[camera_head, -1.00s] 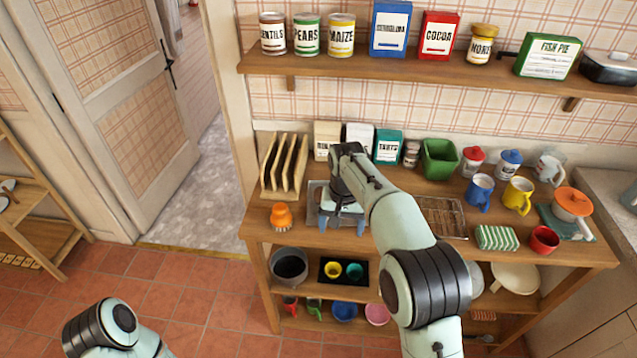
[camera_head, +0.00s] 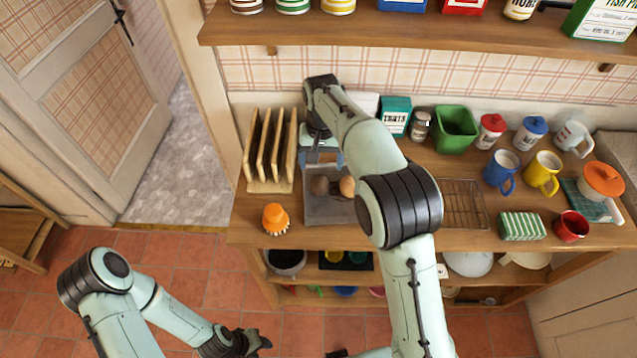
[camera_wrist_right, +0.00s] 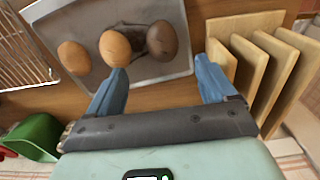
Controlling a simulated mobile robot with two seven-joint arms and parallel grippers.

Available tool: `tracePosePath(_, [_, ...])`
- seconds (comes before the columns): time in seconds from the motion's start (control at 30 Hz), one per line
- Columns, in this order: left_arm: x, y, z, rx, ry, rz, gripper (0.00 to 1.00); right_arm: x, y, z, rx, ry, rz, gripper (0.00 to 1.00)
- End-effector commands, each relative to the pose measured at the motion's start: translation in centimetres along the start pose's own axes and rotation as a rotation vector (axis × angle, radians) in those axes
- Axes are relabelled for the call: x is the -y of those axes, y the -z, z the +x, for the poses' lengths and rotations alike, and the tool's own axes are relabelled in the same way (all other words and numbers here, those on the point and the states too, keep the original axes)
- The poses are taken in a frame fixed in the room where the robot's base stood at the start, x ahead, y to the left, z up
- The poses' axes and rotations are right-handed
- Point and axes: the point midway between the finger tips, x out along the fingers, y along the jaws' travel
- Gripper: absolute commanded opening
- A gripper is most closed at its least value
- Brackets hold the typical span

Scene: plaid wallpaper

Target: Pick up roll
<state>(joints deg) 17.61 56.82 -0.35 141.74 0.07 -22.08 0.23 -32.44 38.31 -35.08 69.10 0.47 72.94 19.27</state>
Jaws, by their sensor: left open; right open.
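Three rolls lie in a grey metal tray (camera_head: 322,214) on the wooden counter. In the right wrist view they are a dark brown roll (camera_wrist_right: 161,40), a tan roll (camera_wrist_right: 115,47) and a lighter roll (camera_wrist_right: 73,57) in a row. In the head view the dark roll (camera_head: 320,186) and part of the tan roll (camera_head: 347,187) show; my right arm hides the third. My right gripper (camera_head: 323,156) is open and empty, blue fingers above the tray's back part. The dark roll lies ahead of the gap between them. My left gripper (camera_head: 258,342) is open, low over the floor.
A wooden rack with upright boards (camera_head: 270,155) stands close left of the tray. An orange brush (camera_head: 275,218) is in front of it. A wire rack (camera_head: 463,205), mugs and a green bin (camera_head: 456,130) are to the right. A shelf (camera_head: 420,38) hangs above.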

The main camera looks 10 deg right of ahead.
Motion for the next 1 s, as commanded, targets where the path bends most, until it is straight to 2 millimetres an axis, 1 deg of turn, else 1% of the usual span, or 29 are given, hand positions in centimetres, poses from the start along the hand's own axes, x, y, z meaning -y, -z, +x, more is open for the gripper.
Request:
tracePosePath(0.03, [0.2, -0.3, 0.4, 0.004, 0.001, -0.001, 0.43, -0.1, -0.1, 1.2, 0.004, -0.002, 0.001, 0.84])
tracePosePath(0.1, [0.3, -0.3, 0.5, 0.005, 0.002, -0.002, 0.43, -0.1, -0.1, 2.2, 0.003, -0.001, 0.001, 0.84])
tracePosePath(0.37, [0.5, -0.5, 0.8, 0.006, 0.002, -0.002, 0.43, 0.1, -0.1, 4.0, 0.001, 0.0, 0.001, 0.84])
tracePosePath(0.5, [0.7, -0.7, 1.2, 0.009, 0.003, -0.003, 0.43, 0.3, -0.6, 6.2, 0.003, -0.002, 0.0, 0.84])
tracePosePath(0.6, [0.8, -0.8, 1.3, 0.01, 0.004, -0.004, 0.43, 0.3, -0.5, 7.5, 0.001, -0.001, 0.0, 0.84])
tracePosePath(0.7, [0.8, -0.8, 1.4, 0.011, 0.004, -0.004, 0.43, 0.4, -0.5, 8.2, -0.001, 0.0, 0.001, 0.84])
tracePosePath(0.93, [0.8, -0.8, 1.4, 0.01, 0.004, -0.004, 0.43, 0.4, -0.4, 8.3, -0.002, 0.001, 0.001, 0.84])
tracePosePath(0.97, [0.8, -0.8, 1.4, 0.011, 0.004, -0.004, 0.43, 0.4, -0.4, 8.3, -0.002, 0.001, 0.001, 0.81])
tracePosePath(1.0, [0.8, -0.8, 1.4, 0.011, 0.004, -0.004, 0.43, 0.4, -0.4, 8.3, -0.002, 0.001, 0.001, 0.68])
